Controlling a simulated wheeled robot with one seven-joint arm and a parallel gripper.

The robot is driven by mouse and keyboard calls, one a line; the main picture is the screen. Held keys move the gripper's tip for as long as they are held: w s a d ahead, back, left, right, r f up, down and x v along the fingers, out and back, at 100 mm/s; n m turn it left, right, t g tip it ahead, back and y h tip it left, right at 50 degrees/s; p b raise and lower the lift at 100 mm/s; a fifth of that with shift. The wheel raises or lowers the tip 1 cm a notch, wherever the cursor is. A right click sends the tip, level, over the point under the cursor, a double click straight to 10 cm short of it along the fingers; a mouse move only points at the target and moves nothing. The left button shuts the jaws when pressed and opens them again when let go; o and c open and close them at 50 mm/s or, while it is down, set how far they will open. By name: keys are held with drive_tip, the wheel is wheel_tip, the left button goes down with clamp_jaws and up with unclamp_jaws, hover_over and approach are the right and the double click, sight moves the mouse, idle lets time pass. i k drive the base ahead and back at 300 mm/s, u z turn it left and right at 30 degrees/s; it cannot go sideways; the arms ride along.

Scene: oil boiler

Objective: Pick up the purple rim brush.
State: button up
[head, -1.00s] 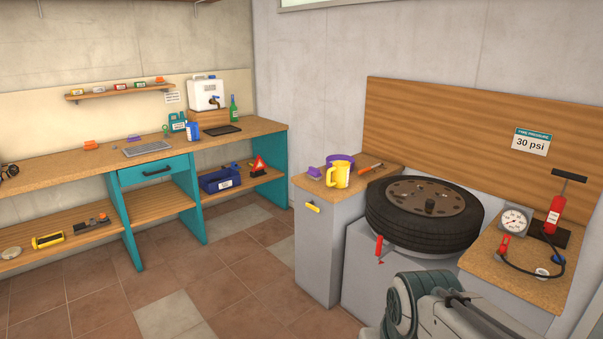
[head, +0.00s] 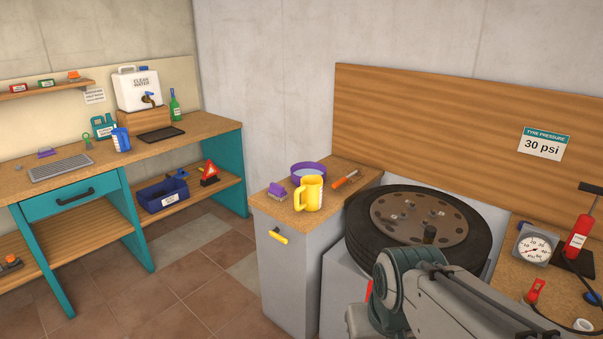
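A small purple brush (head: 277,193) lies on the cork top of the grey cabinet (head: 283,268), near its left edge. It sits left of a yellow jug (head: 312,194) and in front of a purple bowl (head: 322,166). A second small purple item (head: 47,154) lies on the workbench at the left, too small to identify. My arm comes in from the lower right, in front of the tyre and well right of the brush. My gripper itself does not show.
An orange-handled tool (head: 346,180) lies right of the jug. A tyre (head: 367,239) on a grey stand is beside the cabinet. A gauge (head: 536,244) and red pump (head: 579,238) are at the far right. The tiled floor (head: 190,285) left of the cabinet is clear.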

sight(276, 191)
drive_tip(key=u, duration=0.3)
drive_tip(key=k, duration=0.5)
drive_tip(key=u, duration=1)
drive_tip(key=i, duration=3)
drive_tip(key=z, duration=1.5)
drive_tip(key=i, duration=0.8)
drive_tip(key=z, duration=1.2)
drive_tip(key=i, duration=0.25)
drive_tip(key=z, duration=0.1)
